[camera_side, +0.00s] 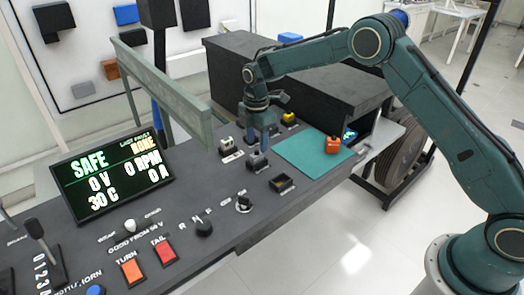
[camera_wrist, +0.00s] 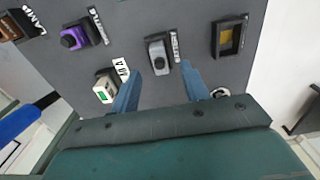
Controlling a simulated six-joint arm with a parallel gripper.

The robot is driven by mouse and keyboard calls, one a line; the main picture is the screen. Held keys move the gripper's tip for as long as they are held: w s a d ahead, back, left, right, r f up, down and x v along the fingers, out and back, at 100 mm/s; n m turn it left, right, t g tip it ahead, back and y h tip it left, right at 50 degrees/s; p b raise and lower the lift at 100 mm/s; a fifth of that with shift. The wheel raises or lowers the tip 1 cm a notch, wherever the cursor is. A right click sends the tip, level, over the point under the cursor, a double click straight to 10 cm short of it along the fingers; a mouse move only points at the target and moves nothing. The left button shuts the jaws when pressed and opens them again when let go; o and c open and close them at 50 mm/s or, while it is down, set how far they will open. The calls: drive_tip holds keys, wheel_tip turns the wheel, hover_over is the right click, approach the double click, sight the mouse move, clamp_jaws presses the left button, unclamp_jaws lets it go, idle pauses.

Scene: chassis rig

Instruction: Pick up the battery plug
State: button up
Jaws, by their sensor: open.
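An orange block-like plug (camera_side: 332,144) with a dark top sits on a teal mat (camera_side: 300,160) right of my gripper; it is probably the battery plug, but I cannot read a label on it. My gripper (camera_side: 260,138) is open, fingers pointing down over the dark panel, with nothing held. A grey plug (camera_side: 257,161) stands in its holder just below the fingers. In the wrist view the grey plug (camera_wrist: 158,55) lies just beyond and between the blue fingertips of my gripper (camera_wrist: 160,70), apparently apart from them.
An empty dark socket with a yellowish inside (camera_side: 283,183) sits near the panel's front edge. A white-and-green plug (camera_wrist: 104,89) and a purple plug (camera_wrist: 75,38) stand left in the wrist view. A grey-green rail (camera_side: 160,85) and a black raised box (camera_side: 300,75) flank the arm.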

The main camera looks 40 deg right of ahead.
sight(257, 150)
drive_tip(key=shift+f, duration=2.1)
clamp_jaws()
